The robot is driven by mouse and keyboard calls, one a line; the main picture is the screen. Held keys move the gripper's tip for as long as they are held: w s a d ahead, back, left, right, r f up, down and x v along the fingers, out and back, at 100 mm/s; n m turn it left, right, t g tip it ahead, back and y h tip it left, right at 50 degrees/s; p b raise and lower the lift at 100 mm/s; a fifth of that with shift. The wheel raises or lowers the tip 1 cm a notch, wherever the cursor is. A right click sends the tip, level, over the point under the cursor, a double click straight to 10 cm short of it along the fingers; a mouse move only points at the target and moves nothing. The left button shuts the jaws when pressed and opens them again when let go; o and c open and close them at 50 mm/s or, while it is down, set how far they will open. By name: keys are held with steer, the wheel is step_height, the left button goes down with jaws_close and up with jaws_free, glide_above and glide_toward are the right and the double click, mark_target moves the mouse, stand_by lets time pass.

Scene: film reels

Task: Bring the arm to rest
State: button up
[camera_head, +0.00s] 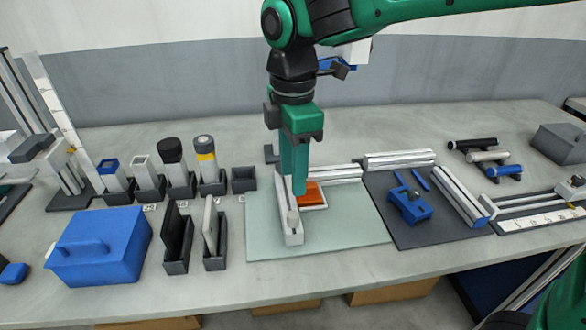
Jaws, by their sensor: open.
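My gripper (299,180) hangs at the end of my green arm and points straight down over the pale green mat (345,228). Its green fingers overlap in this view, and their tips are close to a white block-like fixture (290,226) on the mat. An orange piece (311,195) in a white tray lies just right of the fingertips. I see nothing held between the fingers. Whether the tips touch the fixture cannot be told from this angle.
A blue box with a handle (98,246) stands front left. Black holders with upright containers (172,168) line the left. A dark mat (400,235) with a blue device (408,205) and silver rails lies right. Several cylinders (488,157) lie back right. The table behind my gripper is mostly clear.

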steer(key=s+d+f+m, duration=0.2)
steer(key=d+m, duration=1.2)
steer(key=d, duration=1.2)
steer(key=s+d+f+m, duration=0.2)
steer(key=s+d+m, duration=0.4)
steer(key=s+m, duration=0.1)
steer(key=s+d+f+m, duration=0.3)
steer(key=s+d+m, duration=0.4)
steer(key=shift+s+d+f, duration=0.15)
steer(key=shift+d+f, duration=0.1)
steer(key=shift+f, duration=0.1)
steer(key=shift+w+f, duration=0.25)
steer(key=shift+w, duration=0.4)
